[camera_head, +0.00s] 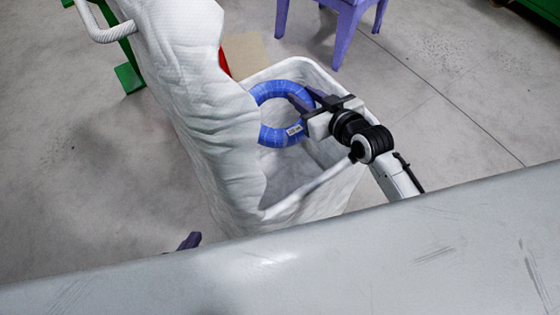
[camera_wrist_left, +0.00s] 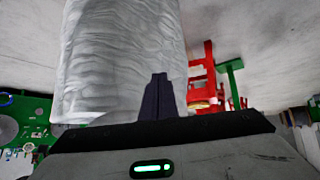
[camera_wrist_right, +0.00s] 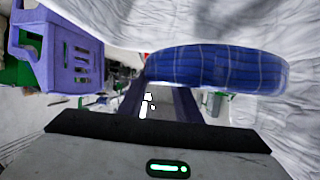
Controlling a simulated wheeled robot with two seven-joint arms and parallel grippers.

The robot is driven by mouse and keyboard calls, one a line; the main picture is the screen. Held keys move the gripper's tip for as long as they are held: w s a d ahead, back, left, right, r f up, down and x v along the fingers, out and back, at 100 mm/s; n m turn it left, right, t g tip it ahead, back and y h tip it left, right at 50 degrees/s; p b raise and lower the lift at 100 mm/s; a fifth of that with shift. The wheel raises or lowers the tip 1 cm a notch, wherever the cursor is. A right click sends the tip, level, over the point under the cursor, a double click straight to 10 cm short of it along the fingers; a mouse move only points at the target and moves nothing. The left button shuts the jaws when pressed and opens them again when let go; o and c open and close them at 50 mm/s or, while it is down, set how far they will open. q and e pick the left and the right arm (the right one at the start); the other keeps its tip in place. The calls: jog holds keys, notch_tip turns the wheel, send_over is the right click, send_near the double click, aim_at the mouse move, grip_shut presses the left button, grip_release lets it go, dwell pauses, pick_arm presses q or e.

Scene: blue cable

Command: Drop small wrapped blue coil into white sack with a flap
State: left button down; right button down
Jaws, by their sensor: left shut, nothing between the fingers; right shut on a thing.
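The blue wrapped coil (camera_head: 264,92) is a ring with a small white label. My right gripper (camera_head: 305,100) is shut on its right side and holds it within the mouth of the white sack (camera_head: 230,185). In the right wrist view the coil (camera_wrist_right: 220,68) is seen edge-on beyond the fingers, with white sack cloth behind it. The sack stands open, its tall flap (camera_head: 175,50) raised on the left. My left gripper (camera_head: 190,241) is low, left of the sack, mostly hidden by the grey surface. In the left wrist view its fingers (camera_wrist_left: 158,95) are together and empty, facing the sack's side.
A grey scratched surface (camera_head: 400,260) crosses the front. A purple stool (camera_head: 345,25) stands behind the sack. Green and red objects (camera_head: 128,75) are at the back left. The floor to the right is clear.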

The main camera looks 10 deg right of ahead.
jog(key=shift+w, duration=0.25)
notch_tip(320, 180, down, 5)
jog(key=b, duration=0.6)
jog(key=shift+s+r, duration=0.1)
jog(key=shift+f+b, duration=0.4)
jog(key=shift+b, duration=0.15)
